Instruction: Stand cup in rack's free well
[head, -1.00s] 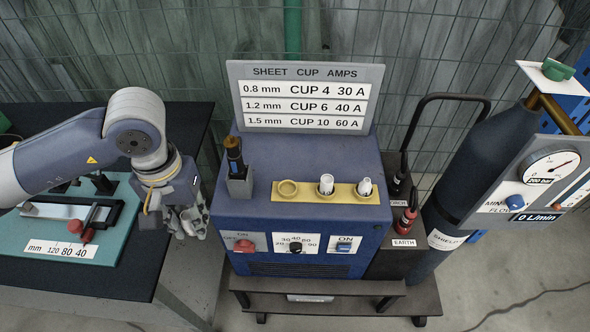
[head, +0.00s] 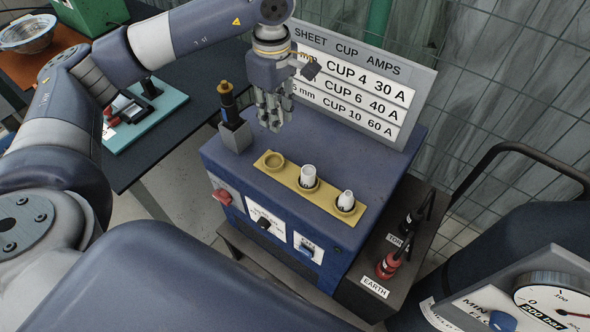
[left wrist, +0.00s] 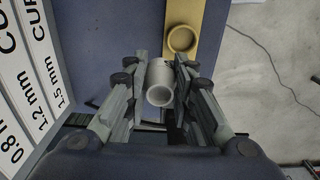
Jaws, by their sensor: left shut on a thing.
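A yellow rack (head: 328,200) lies on top of the blue machine (head: 320,140). Its left well (head: 273,161) is empty. A white cup stands in the middle well (head: 308,176), and a smaller one stands in the right well (head: 346,200). My left gripper (head: 271,118) is over the machine top, behind the empty well in the head view. In the left wrist view, its fingers (left wrist: 160,90) are shut on a white cup (left wrist: 160,80), with the empty yellow well (left wrist: 181,39) just beyond it. In the head view the fingers hide the held cup. My right gripper is not in view.
A dark torch with a yellow tip (head: 228,100) stands in a grey block left of my left gripper. Red and black plugs (head: 390,262) are at the right. A dark table (head: 180,120) stands at the left.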

